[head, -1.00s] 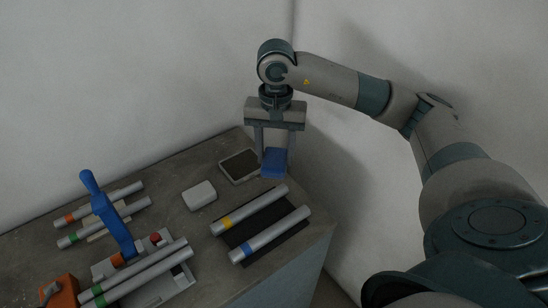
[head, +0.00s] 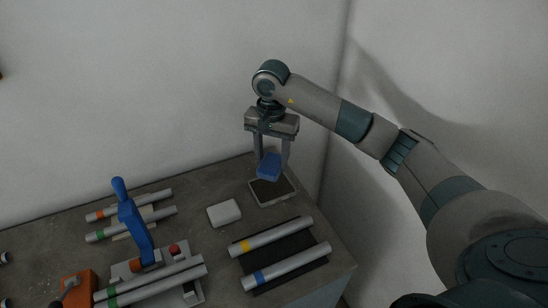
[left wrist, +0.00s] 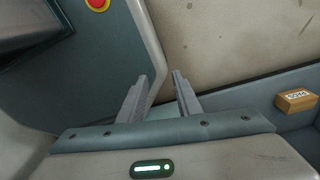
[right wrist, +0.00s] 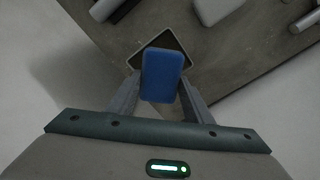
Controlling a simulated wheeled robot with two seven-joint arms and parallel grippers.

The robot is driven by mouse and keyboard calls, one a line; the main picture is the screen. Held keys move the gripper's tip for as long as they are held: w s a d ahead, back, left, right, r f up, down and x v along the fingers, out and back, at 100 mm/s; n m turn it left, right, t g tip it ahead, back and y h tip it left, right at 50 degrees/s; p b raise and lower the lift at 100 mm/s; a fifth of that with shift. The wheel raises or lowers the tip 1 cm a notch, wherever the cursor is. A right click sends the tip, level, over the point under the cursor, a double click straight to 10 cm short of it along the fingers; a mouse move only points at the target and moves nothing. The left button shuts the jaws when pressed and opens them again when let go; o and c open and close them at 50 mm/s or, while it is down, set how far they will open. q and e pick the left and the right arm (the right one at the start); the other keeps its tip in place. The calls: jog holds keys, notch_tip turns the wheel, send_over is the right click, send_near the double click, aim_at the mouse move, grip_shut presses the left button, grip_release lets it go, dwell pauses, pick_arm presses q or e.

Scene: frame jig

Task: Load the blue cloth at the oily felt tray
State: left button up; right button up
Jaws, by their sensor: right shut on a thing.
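The blue cloth (head: 269,167), a small block-like pad, is held between the fingers of my right gripper (head: 271,163). It hangs just above the oily felt tray (head: 272,193), a pale-rimmed tray with a dark felt surface at the back right of the bench. In the right wrist view the cloth (right wrist: 162,75) sits between the fingertips and covers part of the tray (right wrist: 172,37). I cannot tell whether the cloth touches the felt. My left gripper (left wrist: 161,77) shows only in the left wrist view, fingers apart and empty.
A white block (head: 224,213) lies left of the tray. Silver tubes rest on a dark mat (head: 280,256) in front. A jig with a blue lever (head: 133,220) and an orange block (head: 74,289) stand further left. A wall rises behind the bench.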

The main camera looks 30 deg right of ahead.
aim_at(273, 170)
jog(key=shift+d+f, duration=0.1)
jog(key=shift+f, duration=0.15)
jog(key=shift+f+b, duration=0.3)
jog(key=shift+f, duration=0.8)
notch_tip(273, 170, down, 2)
jog(key=shift+f, duration=0.1)
pick_arm(q)
jog(key=shift+d+f+b, duration=0.35)
jog(key=shift+f, duration=0.35)
pick_arm(e)
jog(key=shift+f, duration=0.6)
pick_arm(q)
jog(key=shift+f+b, duration=0.5)
pick_arm(e)
jog(key=shift+f, duration=0.5)
pick_arm(q)
jog(key=shift+f+b, duration=0.45)
jog(key=shift+b, duration=0.05)
pick_arm(e)
jog(key=shift+s+f, duration=0.1)
jog(key=shift+f, duration=0.05)
dwell(1.3)
